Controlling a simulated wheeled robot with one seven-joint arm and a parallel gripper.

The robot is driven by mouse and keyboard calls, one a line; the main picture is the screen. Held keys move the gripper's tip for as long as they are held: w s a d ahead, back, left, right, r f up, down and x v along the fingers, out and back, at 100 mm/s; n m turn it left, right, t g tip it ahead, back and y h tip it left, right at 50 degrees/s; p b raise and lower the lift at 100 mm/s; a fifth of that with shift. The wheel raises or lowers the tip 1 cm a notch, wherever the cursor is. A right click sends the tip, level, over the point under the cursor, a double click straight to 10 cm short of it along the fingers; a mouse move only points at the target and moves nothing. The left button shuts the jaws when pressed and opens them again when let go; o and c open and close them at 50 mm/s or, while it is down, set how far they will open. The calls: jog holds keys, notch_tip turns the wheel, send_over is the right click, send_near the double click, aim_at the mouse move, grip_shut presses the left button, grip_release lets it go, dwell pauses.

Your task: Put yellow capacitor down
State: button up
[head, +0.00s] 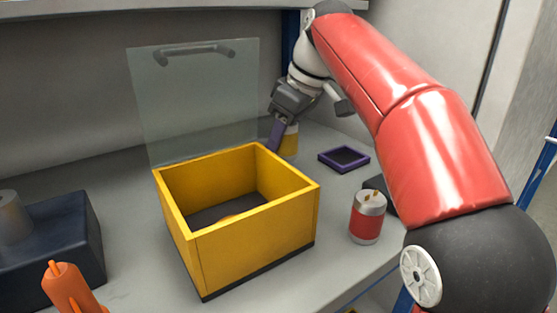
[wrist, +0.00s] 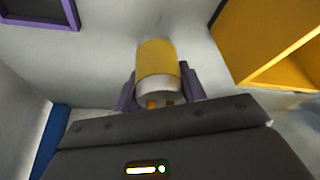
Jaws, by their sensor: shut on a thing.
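The yellow capacitor (wrist: 157,60) is a yellow cylinder with a silver end and two prongs. My gripper (wrist: 160,88) is shut on it, with a purple finger on each side of the silver end. In the head view the capacitor (head: 290,141) shows behind the back right corner of the yellow box, partly hidden by my gripper (head: 277,132). I cannot tell whether its base touches the table.
The open yellow box (head: 250,225) with a raised clear lid (head: 195,105) stands in front. A purple-rimmed square tray (head: 332,164) lies to the right. A red capacitor (head: 366,222) stands nearer. A dark block (head: 55,245) and an orange object (head: 70,288) are at left.

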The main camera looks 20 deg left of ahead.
aim_at(283, 154)
jog(key=shift+f+b, duration=0.7)
jog(key=shift+f, duration=1.35)
jog(key=shift+f, duration=0.1)
jog(key=o, duration=1)
jog(key=p+v, duration=0.4)
jog(key=v, duration=0.8)
jog(key=shift+d, duration=0.15)
